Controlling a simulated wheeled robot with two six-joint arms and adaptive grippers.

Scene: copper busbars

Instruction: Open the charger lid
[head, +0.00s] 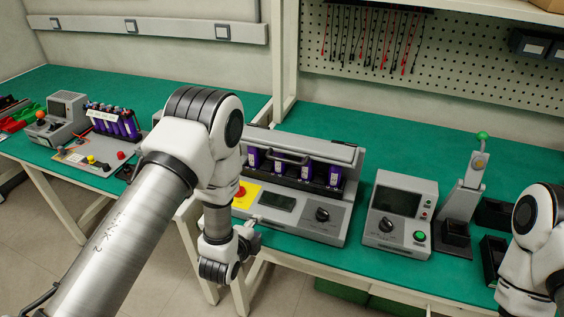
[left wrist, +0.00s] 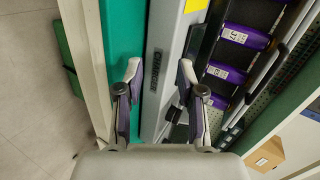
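The grey charger (head: 296,229) stands on the green bench in the middle of the head view. Upright purple batteries (head: 334,175) show inside it, with a dark handle (head: 289,158) crossing in front of them. A grey top piece (head: 318,148) runs along its back; I cannot tell how far the lid is open. My left gripper (head: 250,238) is at the charger's front left corner, partly hidden by my arm. In the left wrist view my left gripper (left wrist: 159,72) is open and empty over the front panel marked CHARGER (left wrist: 158,75). The dark handle (left wrist: 266,75) lies right of its fingers.
A grey tester (head: 400,213) with a green button stands right of the charger, then a stand with a green knob (head: 482,136). A yellow plate with a red button (head: 243,194) is at the charger's left. More batteries (head: 112,120) stand on the left bench.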

